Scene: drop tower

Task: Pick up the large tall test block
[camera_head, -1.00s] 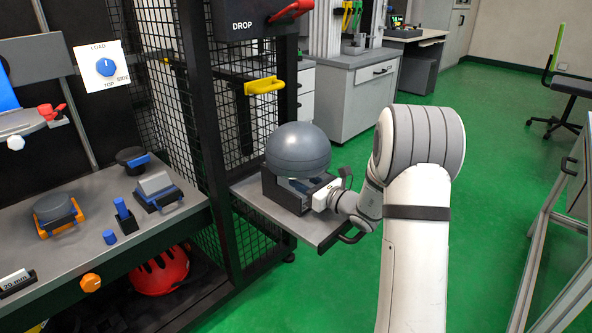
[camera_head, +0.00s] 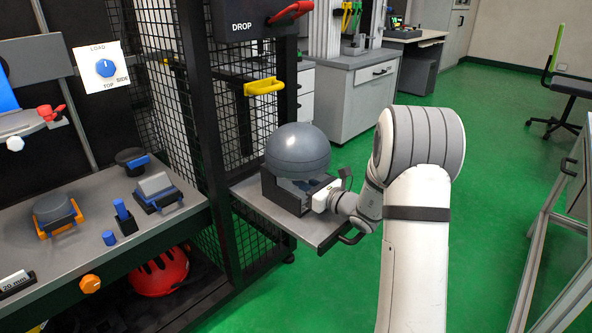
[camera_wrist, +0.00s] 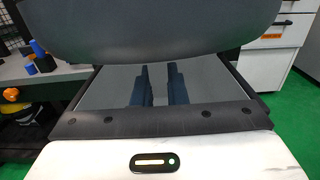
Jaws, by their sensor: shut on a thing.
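My gripper (camera_head: 305,186) reaches in from the right, below the dome. In the wrist view two dark blue fingers (camera_wrist: 158,88) stand close together, pointing away from the palm, shut on part of the domed block. The grasped part is hidden. I see no clear gap between dome and frame.
The grey shelf (camera_head: 318,232) juts from a black mesh tower. A workbench (camera_head: 75,192) at the left holds a blue upright block (camera_head: 122,211), a short blue peg (camera_head: 109,238) and clamped pieces. A red helmet (camera_head: 160,272) lies below. Green floor (camera_head: 490,180) is free at right.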

